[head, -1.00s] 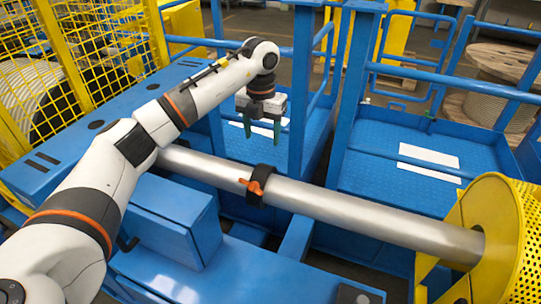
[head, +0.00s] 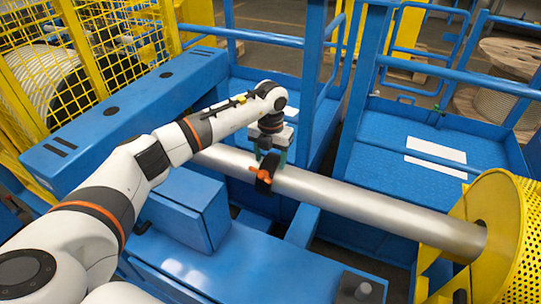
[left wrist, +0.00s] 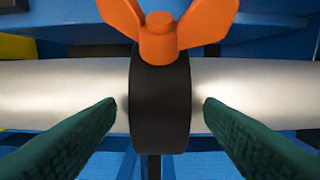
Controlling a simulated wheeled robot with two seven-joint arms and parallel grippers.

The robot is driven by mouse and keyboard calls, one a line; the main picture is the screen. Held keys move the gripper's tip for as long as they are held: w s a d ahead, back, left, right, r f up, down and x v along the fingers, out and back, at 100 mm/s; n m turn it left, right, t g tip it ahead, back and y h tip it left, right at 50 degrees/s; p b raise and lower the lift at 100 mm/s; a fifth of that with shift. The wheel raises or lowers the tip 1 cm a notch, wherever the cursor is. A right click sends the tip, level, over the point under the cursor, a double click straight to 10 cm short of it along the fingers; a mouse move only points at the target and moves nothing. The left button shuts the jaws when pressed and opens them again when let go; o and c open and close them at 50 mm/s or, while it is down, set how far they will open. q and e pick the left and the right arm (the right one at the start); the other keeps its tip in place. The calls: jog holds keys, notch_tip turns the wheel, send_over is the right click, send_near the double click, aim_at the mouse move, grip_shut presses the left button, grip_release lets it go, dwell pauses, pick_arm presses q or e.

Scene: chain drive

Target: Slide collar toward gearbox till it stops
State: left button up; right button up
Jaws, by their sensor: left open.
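A black collar (head: 265,178) sits around a bare steel shaft (head: 370,210), with an orange wing screw (head: 260,173) on it. In the left wrist view the collar (left wrist: 160,105) fills the middle, its wing screw (left wrist: 165,35) above. My left gripper (head: 268,158) is at the collar, coming down from above and behind it. In the left wrist view its green fingers (left wrist: 160,106) are open, one on each side of the collar. Small gaps show between fingertips and collar. My right gripper is out of view. I cannot tell which housing is the gearbox.
A yellow perforated guard (head: 498,225) covers the shaft's right end. A blue box (head: 187,205) stands near its left end. Blue railings (head: 460,78) and posts rise behind. The shaft between collar and yellow guard is bare.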

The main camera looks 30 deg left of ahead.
aim_at(307, 178)
pick_arm(q)
jog(key=shift+c, duration=0.9)
grip_shut()
jog(key=d, duration=1)
jog(key=shift+w+d+b, duration=0.25)
jog(key=shift+d+b, duration=0.05)
jog(key=shift+d, duration=0.1)
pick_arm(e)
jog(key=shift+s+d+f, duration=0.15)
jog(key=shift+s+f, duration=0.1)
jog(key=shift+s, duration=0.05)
pick_arm(q)
jog(key=shift+c, duration=0.8)
grip_release()
jog(key=o, duration=0.3)
jog(key=shift+d, duration=0.15)
jog(key=shift+o, duration=0.2)
jog(key=shift+r, duration=0.15)
